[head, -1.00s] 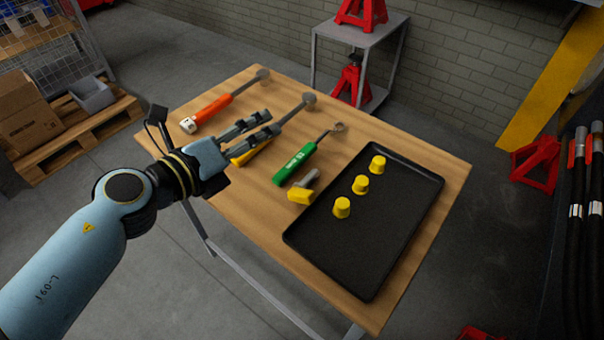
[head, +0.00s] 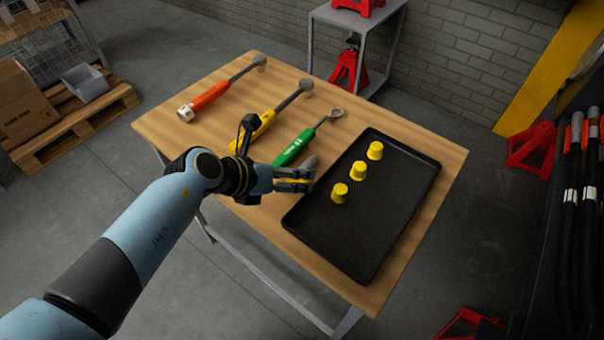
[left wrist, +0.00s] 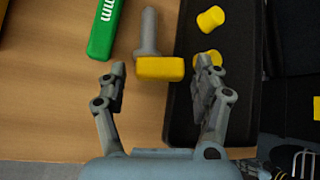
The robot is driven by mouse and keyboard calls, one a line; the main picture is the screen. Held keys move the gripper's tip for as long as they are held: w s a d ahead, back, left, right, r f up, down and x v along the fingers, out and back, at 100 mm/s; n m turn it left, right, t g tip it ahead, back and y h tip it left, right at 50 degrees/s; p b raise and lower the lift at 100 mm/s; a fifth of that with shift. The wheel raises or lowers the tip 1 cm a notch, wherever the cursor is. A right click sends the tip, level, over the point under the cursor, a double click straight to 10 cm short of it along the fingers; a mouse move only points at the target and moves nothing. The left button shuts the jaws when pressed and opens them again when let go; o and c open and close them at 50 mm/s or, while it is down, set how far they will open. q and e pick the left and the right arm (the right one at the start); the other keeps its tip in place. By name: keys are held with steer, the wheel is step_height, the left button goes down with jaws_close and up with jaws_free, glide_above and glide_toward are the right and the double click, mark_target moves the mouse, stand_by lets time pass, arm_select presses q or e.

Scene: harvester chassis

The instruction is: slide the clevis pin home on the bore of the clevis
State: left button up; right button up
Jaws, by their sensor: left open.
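The clevis pin, a grey shaft with a yellow block-shaped head, lies on the wooden table beside the black tray. In the head view only its grey shaft (head: 310,162) shows clearly, as my gripper covers the head. In the left wrist view the yellow head (left wrist: 160,69) and the shaft (left wrist: 148,35) both show. My left gripper (head: 308,180) is open; in the left wrist view its fingers (left wrist: 159,70) stand on either side of the yellow head with a gap at each side. The clevis and its bore are not seen. My right gripper is not in view.
The black tray (head: 375,240) holds three yellow caps (head: 358,170). On the wooden table (head: 215,140) lie green (head: 297,148), yellow (head: 266,120) and orange (head: 211,95) handled tools. The front half of the tray is clear.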

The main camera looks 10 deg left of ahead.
arm_select(q)
steer(key=x, duration=0.2)
steer(key=shift+w+d+f, duration=0.1)
steer(key=shift+w+f, duration=0.1)
steer(key=shift+r, duration=0.1)
steer(key=c, duration=1.2)
